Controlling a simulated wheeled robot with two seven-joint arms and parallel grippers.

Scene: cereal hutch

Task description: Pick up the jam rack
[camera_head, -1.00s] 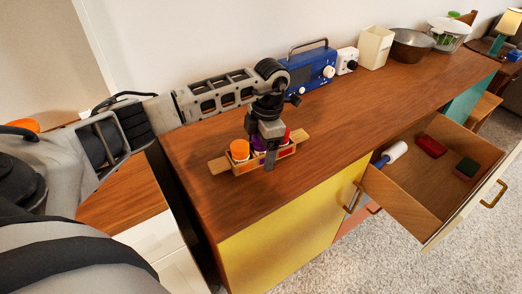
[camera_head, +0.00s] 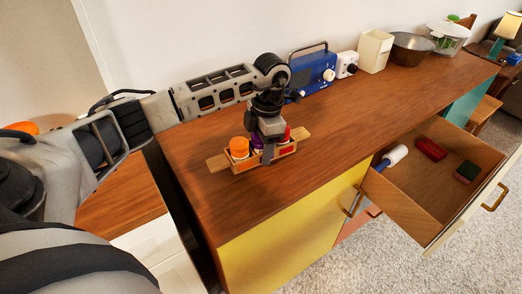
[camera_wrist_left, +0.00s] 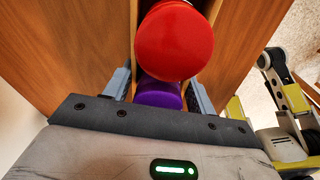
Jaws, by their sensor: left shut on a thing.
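The jam rack (camera_head: 240,167) is a small wooden tray with a handle tab at each end, on the left part of the hutch top. It holds an orange-lidded jar (camera_head: 239,147), a purple-lidded jar (camera_head: 257,142) and a red-lidded jar (camera_head: 287,133). My left gripper (camera_head: 268,156) points down over the rack's middle and is shut on the rack, one finger on its front side. I cannot tell whether the rack is clear of the wood.
A blue radio (camera_head: 312,70), a white appliance (camera_head: 346,64), a cream container (camera_head: 375,50) and a brown bowl (camera_head: 411,45) stand along the back of the hutch top (camera_head: 345,120). An open drawer (camera_head: 408,196) at the right holds several items. The middle of the top is clear.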

